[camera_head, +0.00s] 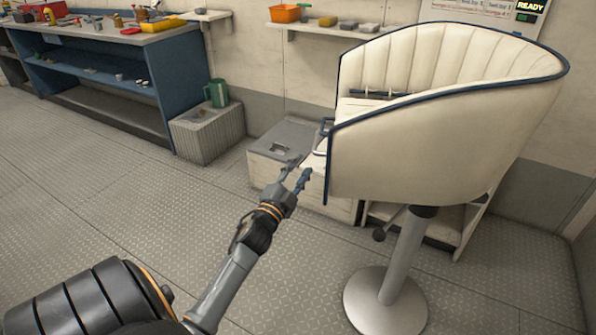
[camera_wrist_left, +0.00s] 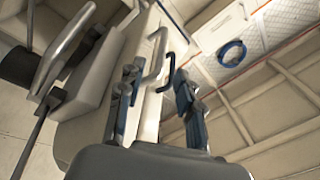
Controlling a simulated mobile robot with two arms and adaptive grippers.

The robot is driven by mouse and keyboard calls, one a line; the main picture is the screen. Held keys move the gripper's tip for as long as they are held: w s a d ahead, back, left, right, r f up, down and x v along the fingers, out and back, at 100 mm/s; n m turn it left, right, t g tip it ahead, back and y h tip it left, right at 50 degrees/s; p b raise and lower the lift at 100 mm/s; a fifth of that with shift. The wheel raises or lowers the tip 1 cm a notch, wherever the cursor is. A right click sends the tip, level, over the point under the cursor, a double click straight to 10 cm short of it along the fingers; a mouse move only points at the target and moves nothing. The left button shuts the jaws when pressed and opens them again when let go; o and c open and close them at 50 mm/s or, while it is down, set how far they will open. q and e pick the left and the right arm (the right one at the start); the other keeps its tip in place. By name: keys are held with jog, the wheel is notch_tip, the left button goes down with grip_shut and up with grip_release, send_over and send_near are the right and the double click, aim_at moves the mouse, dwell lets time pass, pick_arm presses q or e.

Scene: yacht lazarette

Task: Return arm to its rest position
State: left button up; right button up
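My left arm (camera_head: 225,285) reaches forward from the bottom left over the metal floor in the head view. Its gripper (camera_head: 297,175) is just left of the cream chair, in front of a low white box. The two fingers are spread apart. In the left wrist view the gripper (camera_wrist_left: 156,88) also shows its fingers apart, with a bent metal handle (camera_wrist_left: 157,58) visible between and beyond them. I cannot tell whether the fingers touch anything, but nothing is clearly gripped. My right arm and right gripper do not show.
The cream pedestal chair (camera_head: 440,120) stands close on the right, its round base (camera_head: 385,305) on the floor. The low white box (camera_head: 285,140) is behind my gripper. A grey crate (camera_head: 207,135) and blue workbench (camera_head: 100,75) stand left. The left floor is clear.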

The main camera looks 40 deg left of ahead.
pick_arm(q)
jog(key=shift+s, duration=0.35)
jog(key=shift+f, duration=0.1)
